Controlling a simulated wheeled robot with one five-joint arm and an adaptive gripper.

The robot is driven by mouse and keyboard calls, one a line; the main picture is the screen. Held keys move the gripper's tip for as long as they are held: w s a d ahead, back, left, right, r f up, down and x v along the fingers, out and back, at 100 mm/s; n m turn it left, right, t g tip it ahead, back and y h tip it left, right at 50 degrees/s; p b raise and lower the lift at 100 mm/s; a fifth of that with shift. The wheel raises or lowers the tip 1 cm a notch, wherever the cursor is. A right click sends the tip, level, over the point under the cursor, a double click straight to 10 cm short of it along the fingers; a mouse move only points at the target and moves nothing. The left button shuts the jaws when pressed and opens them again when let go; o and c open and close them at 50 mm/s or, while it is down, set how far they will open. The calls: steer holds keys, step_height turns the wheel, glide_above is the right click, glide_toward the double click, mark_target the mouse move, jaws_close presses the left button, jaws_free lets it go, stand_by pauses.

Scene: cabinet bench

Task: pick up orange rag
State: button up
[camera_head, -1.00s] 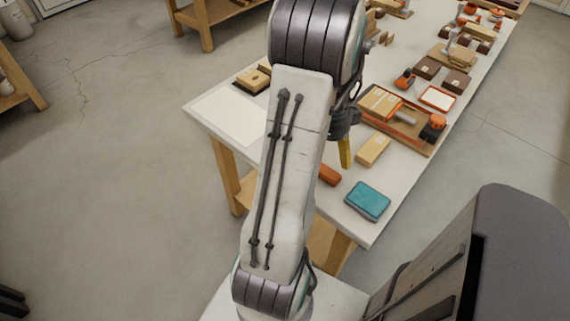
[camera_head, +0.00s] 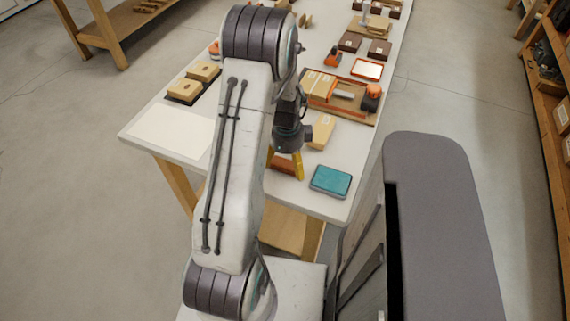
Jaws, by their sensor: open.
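The orange rag (camera_head: 283,167) looks like a small flat orange-brown piece on the white table (camera_head: 335,145), near its front edge. It lies left of a teal box and is partly hidden behind my arm and gripper. My gripper (camera_head: 284,165) hangs down over the rag with its yellow fingers apart, one on each side of it in the picture. The gripper is open and holds nothing that I can see. I cannot tell whether the fingertips touch the rag or the table.
A teal box (camera_head: 330,181) lies close to the right of the rag. A tan block (camera_head: 322,130) lies behind it, before a wooden tray (camera_head: 350,110) with several items. Tan blocks on dark bases (camera_head: 187,90) and a white sheet (camera_head: 172,132) lie at left.

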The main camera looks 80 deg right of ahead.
steer(key=shift+f, duration=1.05)
steer(key=shift+c, duration=0.5)
steer(key=c, duration=1.1)
